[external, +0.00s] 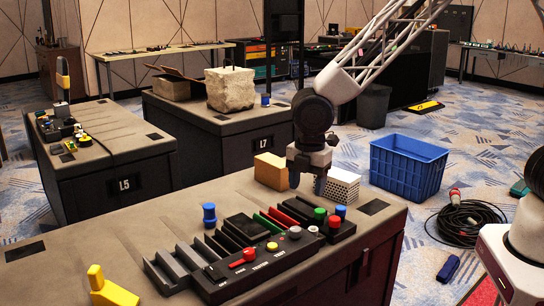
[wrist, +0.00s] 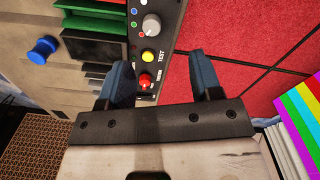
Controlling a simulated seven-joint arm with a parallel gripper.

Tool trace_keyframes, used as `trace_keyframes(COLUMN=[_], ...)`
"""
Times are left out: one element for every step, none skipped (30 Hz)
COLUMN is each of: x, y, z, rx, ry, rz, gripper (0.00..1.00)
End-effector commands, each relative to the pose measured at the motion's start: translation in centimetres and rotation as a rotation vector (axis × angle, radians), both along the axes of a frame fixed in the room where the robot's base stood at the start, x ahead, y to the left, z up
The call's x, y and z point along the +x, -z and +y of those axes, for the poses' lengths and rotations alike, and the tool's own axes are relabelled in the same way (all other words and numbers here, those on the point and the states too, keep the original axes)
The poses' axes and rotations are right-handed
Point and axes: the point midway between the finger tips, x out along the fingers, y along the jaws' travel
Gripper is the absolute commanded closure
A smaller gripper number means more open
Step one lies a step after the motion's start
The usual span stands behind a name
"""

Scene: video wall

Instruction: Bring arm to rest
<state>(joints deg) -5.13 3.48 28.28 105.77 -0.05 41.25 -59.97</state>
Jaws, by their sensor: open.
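My gripper (external: 308,180) hangs pointing down above the far side of the front bench (external: 100,232), in front of a tan block and a white perforated box. Its jaws are open with nothing between them. In the wrist view my gripper (wrist: 160,82) shows two blue-grey fingers spread apart. A black control panel (wrist: 160,50) with a grey knob, a yellow button and a red button appears beyond and between the fingers. In the external view the control panel (external: 250,262) lies on the bench, apart from the gripper.
The tan block (external: 270,170) and white perforated box (external: 342,187) stand close behind the gripper. A blue knob (external: 209,214) and yellow piece (external: 108,290) are on the bench. A blue crate (external: 408,168) and coiled cable (external: 464,220) are on the floor to the right.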

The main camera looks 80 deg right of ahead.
Motion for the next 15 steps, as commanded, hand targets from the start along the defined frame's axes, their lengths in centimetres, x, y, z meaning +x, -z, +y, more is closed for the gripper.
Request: trace_keyframes(x=[-0.7, -1.2, -2.0, -2.5, -3.1, -3.8, -4.4, -5.1, -5.9, -6.5, -7.1, -8.0, -8.6, -9.2, -10.1], y=[-1.4, -2.1, -3.0, -3.7, -4.4, -5.4, -6.1, -6.7, -7.7, -8.3, -8.9, -9.7, -10.4, -11.0, -11.6], z=[-0.3, -0.4, -0.6, -0.8, -0.9, -1.1, -1.3, -1.4, -1.6, -1.8, -2.0, -2.2, -2.3, -2.5, -2.7], rx=[0.001, 0.002, 0.003, 0.004, 0.004, 0.006, 0.007, 0.008, 0.01, 0.01, 0.012, 0.014, 0.016, 0.018, 0.019], ry=[0.026, 0.043, 0.068, 0.087, 0.107, 0.134, 0.153, 0.173, 0.2, 0.219, 0.239, 0.266, 0.285, 0.306, 0.333], rz=[-0.009, -0.012, -0.015, -0.02, -0.023, -0.029, -0.031, -0.035, -0.04, -0.042, -0.046, -0.05, -0.055, -0.059, -0.062], gripper=[0.41, 0.41, 0.41, 0.41, 0.41, 0.41, 0.41, 0.41, 0.41, 0.41, 0.41, 0.41, 0.41, 0.41, 0.41])
